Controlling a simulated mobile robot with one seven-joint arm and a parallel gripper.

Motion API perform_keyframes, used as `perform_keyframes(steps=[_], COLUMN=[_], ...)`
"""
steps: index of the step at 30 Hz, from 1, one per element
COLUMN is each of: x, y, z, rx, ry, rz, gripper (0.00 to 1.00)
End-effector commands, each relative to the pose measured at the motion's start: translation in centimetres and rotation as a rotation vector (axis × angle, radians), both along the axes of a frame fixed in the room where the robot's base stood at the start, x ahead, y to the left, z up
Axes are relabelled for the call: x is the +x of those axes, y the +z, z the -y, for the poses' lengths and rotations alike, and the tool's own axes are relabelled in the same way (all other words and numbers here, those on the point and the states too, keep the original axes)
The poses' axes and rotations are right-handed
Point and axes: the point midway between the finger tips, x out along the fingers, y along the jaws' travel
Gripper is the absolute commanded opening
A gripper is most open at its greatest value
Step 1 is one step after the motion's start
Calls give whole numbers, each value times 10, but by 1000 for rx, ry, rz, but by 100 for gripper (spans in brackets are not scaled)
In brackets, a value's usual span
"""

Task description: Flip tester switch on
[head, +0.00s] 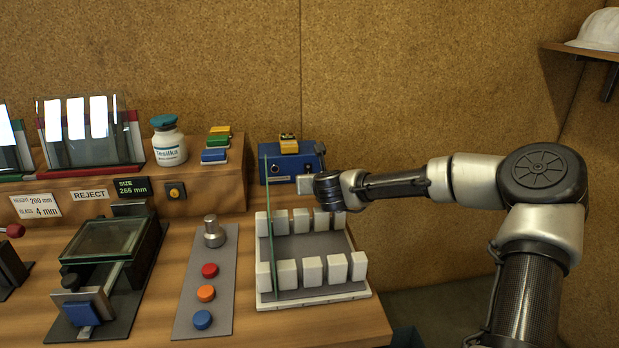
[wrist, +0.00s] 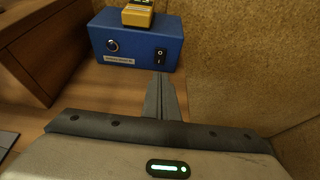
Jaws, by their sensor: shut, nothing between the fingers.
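The tester is a blue box (head: 270,170) at the back right of the bench; it also shows in the wrist view (wrist: 130,51). A black rocker switch (wrist: 161,58) with white marks sits on the right of its front face. A round metal-rimmed button (wrist: 112,45) sits at the left of that face. In the wrist view my gripper (wrist: 160,77) is shut and empty, fingertips just below the switch. I cannot tell if they touch the box.
A yellow device (head: 289,145) sits on top of the box. A white rack (head: 315,298) with a glass pane (head: 266,230) stands in front of it. A wooden shelf block (head: 215,187) is to the left. The cork wall is close behind.

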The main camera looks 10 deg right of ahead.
Motion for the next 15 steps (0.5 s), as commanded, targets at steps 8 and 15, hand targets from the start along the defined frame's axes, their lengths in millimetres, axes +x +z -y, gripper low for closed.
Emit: perform_keyframes(steps=[8,15], x=[47,73], y=[-23,-33], z=[-2,-1], rx=[0,-3], ry=[3,5], rz=[-1,0], gripper=[0,0])
